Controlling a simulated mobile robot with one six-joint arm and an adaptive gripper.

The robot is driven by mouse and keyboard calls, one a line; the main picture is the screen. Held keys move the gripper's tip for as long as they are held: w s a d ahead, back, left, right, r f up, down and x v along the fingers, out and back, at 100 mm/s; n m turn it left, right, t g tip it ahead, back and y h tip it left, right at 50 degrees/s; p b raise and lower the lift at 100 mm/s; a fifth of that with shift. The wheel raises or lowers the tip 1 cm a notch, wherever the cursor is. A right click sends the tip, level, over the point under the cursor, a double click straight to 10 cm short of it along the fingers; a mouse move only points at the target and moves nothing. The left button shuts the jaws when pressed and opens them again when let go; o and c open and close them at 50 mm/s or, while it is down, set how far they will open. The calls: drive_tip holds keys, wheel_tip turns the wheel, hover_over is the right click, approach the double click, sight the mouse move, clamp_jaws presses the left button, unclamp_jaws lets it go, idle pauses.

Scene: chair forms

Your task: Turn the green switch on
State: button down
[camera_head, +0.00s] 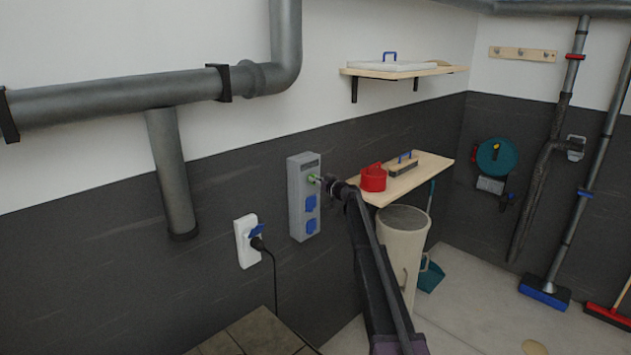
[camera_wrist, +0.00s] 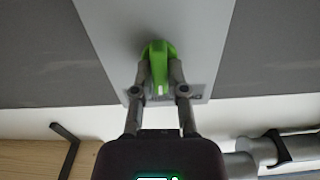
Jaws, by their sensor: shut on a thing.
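The green switch (camera_wrist: 158,62) is a rotary knob on a grey wall box (camera_wrist: 212,45). In the wrist view my gripper (camera_wrist: 160,78) has one finger on each side of the knob and is shut on it. In the head view the grey box (camera_head: 293,200) is mounted on the dark lower wall, with two blue sockets below the knob. The knob's exact angle is hard to tell in the head view.
A white socket (camera_head: 243,243) with a black plug and cable is at the lower left of the box. A wooden shelf (camera_head: 425,170) with a red container (camera_head: 373,179) is to the right, above a beige bin (camera_head: 402,240). Grey pipes (camera_head: 120,92) run along the upper left wall.

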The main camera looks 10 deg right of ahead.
drive_tip(key=shift+w, duration=0.1)
drive_tip(key=m, duration=0.4)
drive_tip(key=shift+m, duration=0.4)
drive_tip(key=m, duration=0.4)
drive_tip(key=shift+w+m, duration=0.1)
drive_tip(key=shift+m, duration=0.2)
drive_tip(key=m, duration=0.4)
drive_tip(key=shift+d+f, duration=0.1)
drive_tip(key=shift+f, duration=0.05)
drive_tip(key=shift+w+m, duration=0.1)
drive_tip(key=shift+m, duration=2)
drive_tip(key=c, duration=0.7)
unclamp_jaws()
drive_tip(key=shift+o, duration=0.2)
drive_tip(key=shift+f, duration=0.1)
